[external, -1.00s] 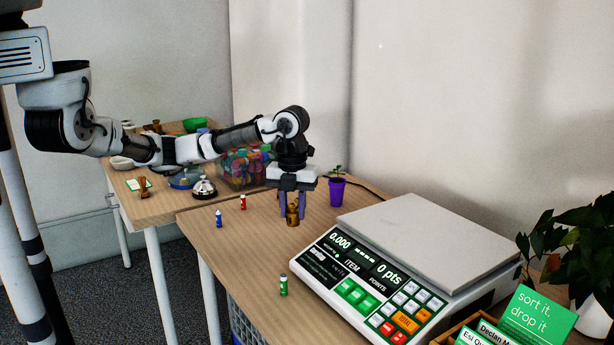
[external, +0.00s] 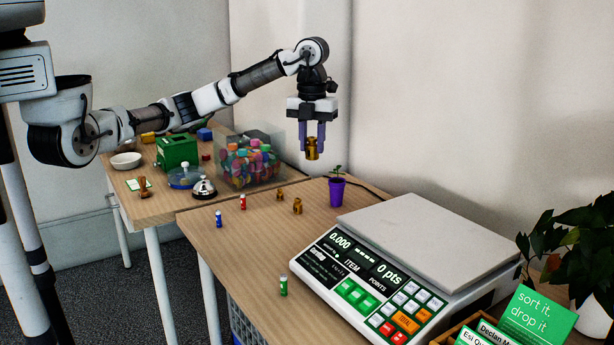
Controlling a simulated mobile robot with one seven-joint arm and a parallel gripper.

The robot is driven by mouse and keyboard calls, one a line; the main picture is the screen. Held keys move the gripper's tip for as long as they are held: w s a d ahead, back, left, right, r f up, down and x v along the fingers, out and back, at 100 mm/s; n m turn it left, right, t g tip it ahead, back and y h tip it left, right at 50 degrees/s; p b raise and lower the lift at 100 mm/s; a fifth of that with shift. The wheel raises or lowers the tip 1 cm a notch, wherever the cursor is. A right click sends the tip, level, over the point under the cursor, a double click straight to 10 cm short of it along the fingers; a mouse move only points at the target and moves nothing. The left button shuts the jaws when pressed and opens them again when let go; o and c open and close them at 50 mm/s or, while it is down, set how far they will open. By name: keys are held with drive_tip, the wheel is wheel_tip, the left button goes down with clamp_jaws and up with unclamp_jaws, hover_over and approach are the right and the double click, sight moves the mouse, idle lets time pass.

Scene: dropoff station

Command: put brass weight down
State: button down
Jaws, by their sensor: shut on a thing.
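My gripper (external: 312,137) is shut on a brass weight (external: 312,152), a small gold cylinder with a narrower top. It holds the weight upright in the air, well above the table (external: 262,240), behind and left of the scale. Two other small brass pieces stand on the table below: one brass weight (external: 297,206) and a smaller one (external: 279,194) to its left. The scale (external: 430,235) has an empty grey plate, and its display reads 0.000 and 0 pts.
A purple plant pot (external: 337,191) stands behind the scale. Red (external: 243,202), blue (external: 219,218) and green (external: 283,285) batteries stand on the table. A clear box of colourful pieces (external: 250,163), a bell (external: 204,188) and a green box (external: 177,151) are on the left table. Bare wood lies between the batteries.

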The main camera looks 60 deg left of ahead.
drive_tip(key=shift+m, duration=0.4)
drive_tip(key=w+f, duration=0.1)
drive_tip(key=f, duration=0.5)
drive_tip(key=w+a+f+p, duration=0.1)
drive_tip(key=f, duration=0.6)
drive_tip(key=w+f+p, duration=0.1)
drive_tip(key=f, duration=0.6)
drive_tip(key=shift+a, duration=0.25)
drive_tip(key=c, duration=1.1)
unclamp_jaws()
drive_tip(key=shift+f, duration=0.15)
wheel_tip(320, 180, up, 12)
drive_tip(key=b, duration=0.2)
drive_tip(key=shift+r, duration=0.2)
